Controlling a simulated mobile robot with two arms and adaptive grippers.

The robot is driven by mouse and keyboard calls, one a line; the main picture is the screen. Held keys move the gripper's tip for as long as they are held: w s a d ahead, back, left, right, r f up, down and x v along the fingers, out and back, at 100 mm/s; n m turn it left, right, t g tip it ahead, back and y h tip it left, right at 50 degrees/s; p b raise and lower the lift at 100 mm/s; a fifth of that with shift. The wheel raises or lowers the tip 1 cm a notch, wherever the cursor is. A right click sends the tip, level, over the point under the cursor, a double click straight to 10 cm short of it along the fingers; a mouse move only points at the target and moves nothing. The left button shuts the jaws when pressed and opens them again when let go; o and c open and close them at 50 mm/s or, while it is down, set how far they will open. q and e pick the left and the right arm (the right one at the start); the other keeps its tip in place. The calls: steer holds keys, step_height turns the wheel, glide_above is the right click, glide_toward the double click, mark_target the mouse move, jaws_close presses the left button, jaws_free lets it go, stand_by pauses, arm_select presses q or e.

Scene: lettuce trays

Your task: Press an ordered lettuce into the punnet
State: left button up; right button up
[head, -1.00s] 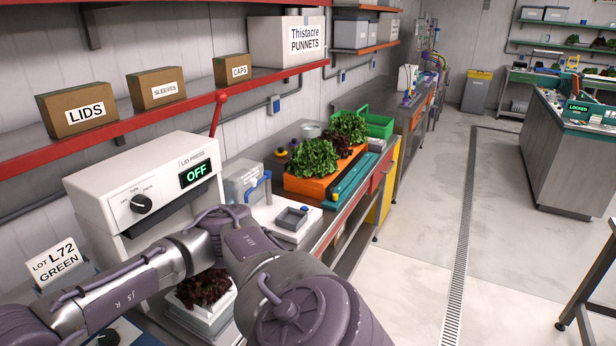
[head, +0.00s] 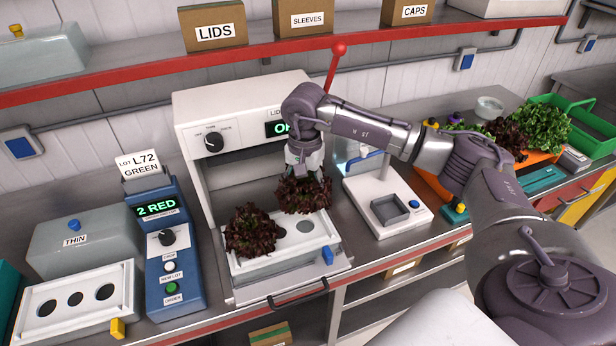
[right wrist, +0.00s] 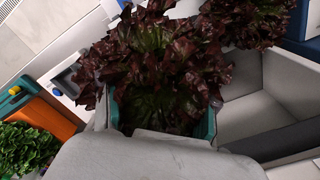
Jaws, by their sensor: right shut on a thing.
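The white punnet (head: 322,231) sits on the pulled-out tray of the lid press (head: 238,98). One dark red lettuce (head: 252,230) stands at its left side, and a round hole at its right is empty. My right gripper (head: 305,166) is shut on another dark red lettuce (head: 303,194) at the back of the punnet. I cannot tell whether this lettuce touches the punnet. In the right wrist view the held lettuce (right wrist: 160,75) fills the space between the teal fingers. The order display (head: 157,208) reads 2 RED. My left gripper is not in view.
Left are the blue control box (head: 173,268), a lot card (head: 140,164) and a white plate with holes (head: 75,298). Right are a white scale-like unit (head: 388,208) and an orange crate (head: 541,156) with green and red lettuces. The red shelf (head: 250,53) hangs above.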

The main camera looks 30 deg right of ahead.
steer(key=shift+w, duration=0.2)
steer(key=shift+a+f+b, duration=0.15)
steer(key=shift+f+b, duration=0.2)
steer(key=shift+f, duration=0.15)
step_height(320, 180, down, 6)
steer(key=b, duration=0.4)
steer(key=shift+f, duration=0.1)
steer(key=shift+r+p, duration=0.6)
steer(key=shift+r, duration=0.55)
